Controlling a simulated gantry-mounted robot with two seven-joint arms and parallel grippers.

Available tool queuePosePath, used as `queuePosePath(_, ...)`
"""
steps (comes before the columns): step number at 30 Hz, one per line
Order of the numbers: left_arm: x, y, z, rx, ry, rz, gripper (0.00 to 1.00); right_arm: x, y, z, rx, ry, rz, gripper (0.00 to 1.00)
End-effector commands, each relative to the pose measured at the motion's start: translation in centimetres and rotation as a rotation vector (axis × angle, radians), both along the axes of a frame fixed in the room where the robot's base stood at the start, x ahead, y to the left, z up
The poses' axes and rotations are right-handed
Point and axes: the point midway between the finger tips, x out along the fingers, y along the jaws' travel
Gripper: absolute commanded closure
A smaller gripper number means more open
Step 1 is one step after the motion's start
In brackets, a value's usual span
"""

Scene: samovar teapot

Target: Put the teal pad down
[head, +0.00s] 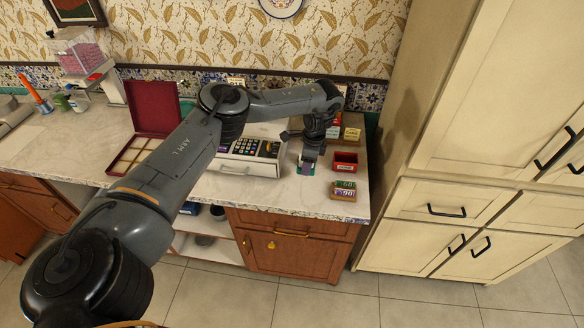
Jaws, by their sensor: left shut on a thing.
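The teal pad (306,170) is small in the head view, just above or on the marble counter to the right of the white till. My left gripper (310,159) points down at the pad and is shut on it. The fingers hide part of the pad, and I cannot tell whether its underside touches the counter. My right gripper is not in view.
A white till with dark keys (240,165) stands left of the gripper. An open red tin (345,163) and small labelled blocks (344,190) stand to the right. An open maroon box (143,147) lies farther left. Bare counter (290,194) lies in front of the gripper.

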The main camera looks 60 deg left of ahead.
Motion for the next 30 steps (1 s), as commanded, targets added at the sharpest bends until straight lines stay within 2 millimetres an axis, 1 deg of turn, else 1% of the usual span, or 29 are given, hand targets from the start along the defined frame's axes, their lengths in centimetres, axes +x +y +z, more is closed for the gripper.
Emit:
queuePosePath(1,-0.4,1.1,-0.8,0.002,0.003,0.004,0.81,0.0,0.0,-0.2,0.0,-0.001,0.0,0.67)
queuePosePath(6,-1.3,4.1,-2.6,0.002,0.001,0.003,0.81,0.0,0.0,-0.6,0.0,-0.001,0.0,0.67)
queuePosePath(12,-1.8,6.0,-3.9,0.0,0.0,0.001,0.81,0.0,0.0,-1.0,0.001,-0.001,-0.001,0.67)
queuePosePath(17,-2.0,6.5,-4.2,0.0,0.0,0.0,0.81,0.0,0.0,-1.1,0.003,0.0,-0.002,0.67)
queuePosePath(19,-2.0,6.4,-4.6,0.001,0.001,-0.001,0.81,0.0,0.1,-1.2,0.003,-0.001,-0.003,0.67)
queuePosePath(27,-2.0,6.4,-7.8,0.001,0.001,-0.001,0.81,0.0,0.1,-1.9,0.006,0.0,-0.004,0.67)
queuePosePath(30,-2.0,6.4,-8.1,-0.001,0.001,-0.001,0.81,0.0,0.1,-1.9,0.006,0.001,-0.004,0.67)
